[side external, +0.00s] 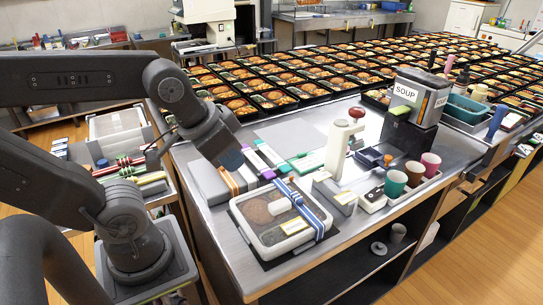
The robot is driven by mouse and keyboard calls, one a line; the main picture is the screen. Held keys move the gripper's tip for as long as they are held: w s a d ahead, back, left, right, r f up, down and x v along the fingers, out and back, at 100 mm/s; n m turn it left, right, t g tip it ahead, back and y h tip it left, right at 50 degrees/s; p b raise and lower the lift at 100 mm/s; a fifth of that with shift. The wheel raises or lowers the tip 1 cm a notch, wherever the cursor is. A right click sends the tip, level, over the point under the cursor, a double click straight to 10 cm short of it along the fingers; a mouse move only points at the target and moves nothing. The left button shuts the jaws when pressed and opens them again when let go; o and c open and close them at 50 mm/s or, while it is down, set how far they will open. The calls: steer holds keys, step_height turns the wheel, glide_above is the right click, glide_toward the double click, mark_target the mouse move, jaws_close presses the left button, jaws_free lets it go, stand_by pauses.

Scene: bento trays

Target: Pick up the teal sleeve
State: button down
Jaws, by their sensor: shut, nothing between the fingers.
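A flat teal-green and white piece (308,161), which looks like the teal sleeve, lies on the steel counter near the middle of the side external view. My gripper (236,164) is at the end of the dark arm, to the left of the teal sleeve and apart from it. It is shut and holds nothing. Its fingertips are small and hard to make out against the things behind.
A lidded container with a blue striped band (275,215) sits at the counter's front. Rows of filled bento trays (310,88) cover the back.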

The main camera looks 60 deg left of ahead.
steer(key=c, duration=1.8)
jaws_free()
steer(key=shift+c, duration=0.2)
steer(key=o, duration=0.9)
steer(key=shift+w, duration=0.1)
steer(key=n+g+y, duration=0.3)
steer(key=n+g, duration=0.3)
steer(key=n, duration=1.2)
glide_above(271, 154)
steer(key=d, duration=0.2)
step_height(271, 154, down, 16)
steer(key=shift+w+x, duration=0.2)
steer(key=shift+x, duration=2.85)
